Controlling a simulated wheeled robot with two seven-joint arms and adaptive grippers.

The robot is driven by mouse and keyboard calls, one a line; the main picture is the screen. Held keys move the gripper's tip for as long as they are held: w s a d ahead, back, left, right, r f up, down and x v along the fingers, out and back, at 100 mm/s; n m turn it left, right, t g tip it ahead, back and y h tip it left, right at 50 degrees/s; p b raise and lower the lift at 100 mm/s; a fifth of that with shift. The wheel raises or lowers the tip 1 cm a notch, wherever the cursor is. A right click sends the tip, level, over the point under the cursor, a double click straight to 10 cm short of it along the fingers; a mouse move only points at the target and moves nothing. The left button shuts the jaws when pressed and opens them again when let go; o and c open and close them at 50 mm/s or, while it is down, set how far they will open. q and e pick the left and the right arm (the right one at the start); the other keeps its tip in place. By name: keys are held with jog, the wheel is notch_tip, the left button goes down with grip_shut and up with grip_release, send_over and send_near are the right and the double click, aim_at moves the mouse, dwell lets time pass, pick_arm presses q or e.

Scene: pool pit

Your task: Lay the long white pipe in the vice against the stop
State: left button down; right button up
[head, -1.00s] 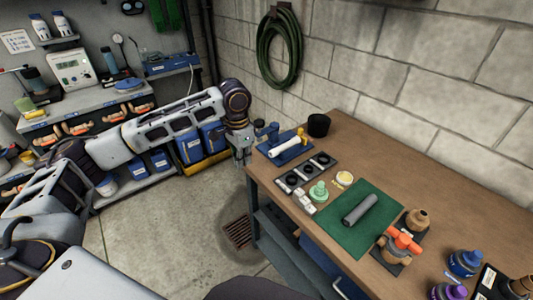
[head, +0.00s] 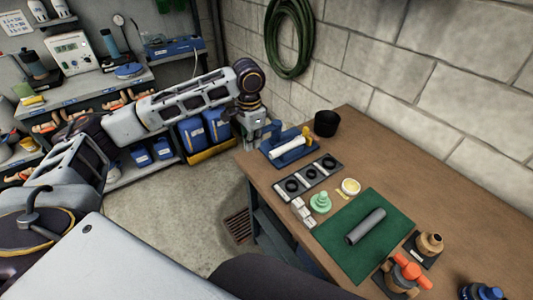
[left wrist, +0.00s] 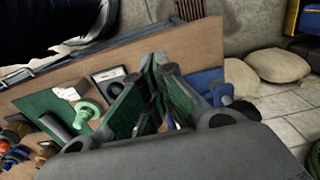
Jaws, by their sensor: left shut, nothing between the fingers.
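The white pipe (head: 287,149) lies in the blue vice (head: 270,155) at the bench's far left corner. Its right end is beside a yellow part (head: 306,133); I cannot tell whether they touch. My left gripper (head: 250,144) is beyond the vice's left end, near the bench edge, shut and empty. In the left wrist view, its green-padded fingers (left wrist: 152,112) fill the middle, and part of the blue vice (left wrist: 207,80) shows behind them. The pipe is mostly hidden there. My right gripper is not in view.
A black cup (head: 326,123) stands behind the vice. In front are a tray of black rings (head: 307,176), a green knobbed piece (head: 320,201) and a green mat (head: 340,240) with a grey cylinder (head: 366,226). The bench's back strip is clear.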

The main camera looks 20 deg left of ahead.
pick_arm(q)
jog(key=f, duration=0.9)
jog(key=shift+w+f, duration=0.25)
jog(key=shift+f, duration=0.1)
jog(key=shift+w+d+f, duration=0.15)
jog(key=shift+w, duration=0.1)
jog(key=shift+w+d, duration=0.45)
jog(key=shift+w, duration=0.25)
jog(key=shift+w+d, duration=0.4)
jog(key=shift+w, duration=0.3)
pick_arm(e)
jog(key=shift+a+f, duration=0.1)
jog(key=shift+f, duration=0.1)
pick_arm(q)
jog(key=shift+w, duration=0.1)
